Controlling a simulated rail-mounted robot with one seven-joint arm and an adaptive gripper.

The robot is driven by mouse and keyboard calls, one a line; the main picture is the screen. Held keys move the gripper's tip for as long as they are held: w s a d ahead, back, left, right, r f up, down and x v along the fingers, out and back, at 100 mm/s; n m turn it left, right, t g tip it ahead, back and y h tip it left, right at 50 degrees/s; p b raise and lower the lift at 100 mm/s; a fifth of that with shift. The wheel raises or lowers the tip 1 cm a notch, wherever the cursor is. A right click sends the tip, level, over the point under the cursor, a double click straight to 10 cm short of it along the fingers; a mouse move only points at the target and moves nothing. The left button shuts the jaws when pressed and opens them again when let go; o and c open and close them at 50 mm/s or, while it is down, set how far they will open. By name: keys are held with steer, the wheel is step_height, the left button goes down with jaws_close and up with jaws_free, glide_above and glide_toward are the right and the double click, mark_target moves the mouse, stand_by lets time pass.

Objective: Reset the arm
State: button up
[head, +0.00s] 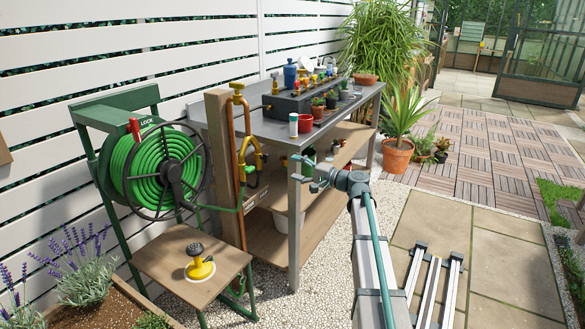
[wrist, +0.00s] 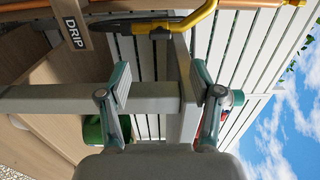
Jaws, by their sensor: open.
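My gripper (head: 308,172) shows in the head view at the end of my arm, beside the near end of the grey-topped potting bench (head: 245,125). In the wrist view my gripper (wrist: 165,85) has its two green fingers spread apart, with nothing held between them. A grey bench post and rail (wrist: 150,98) lie behind the fingers in that view. I cannot tell how far the fingertips are from them.
A green hose reel (head: 160,165) stands left of the bench, with a wooden post (head: 224,160) and yellow valve fittings (head: 250,150) between. Small pots and a red cup (head: 305,123) stand on the bench top. The paving (head: 480,240) at right is mostly open.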

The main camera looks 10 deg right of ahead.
steer(key=s+a+f+n+g+h, duration=0.1)
steer(key=s+a+f+g, duration=0.1)
steer(key=s+f+g, duration=0.5)
steer(key=s+a+f+n+h, duration=0.1)
steer(key=s+a+f+n, duration=0.1)
steer(key=s+f, duration=0.65)
steer(key=s+a+f+n+g+h, duration=0.1)
steer(key=s+a+f+g, duration=0.25)
steer(key=f, duration=0.85)
steer(key=s+a+f+n+g+h, duration=0.1)
steer(key=s+f+n+g+h, duration=0.15)
steer(key=s+f+g, duration=0.95)
steer(key=s+f+n+g+h, duration=0.15)
steer(key=s+f+h, duration=0.3)
steer(key=s, duration=1.75)
steer(key=s+f+n+g+h, duration=0.1)
steer(key=s+f+g+h, duration=0.3)
steer(key=s, duration=1.8)
steer(key=w+r+t+p, duration=0.4)
steer(key=r+p, duration=0.3)
steer(key=p, duration=0.6)
steer(key=w+r+t+y+p, duration=0.1)
steer(key=w+r+t+p, duration=0.3)
steer(key=r+p, duration=0.4)
steer(key=p, duration=0.6)
steer(key=shift+w, duration=0.3)
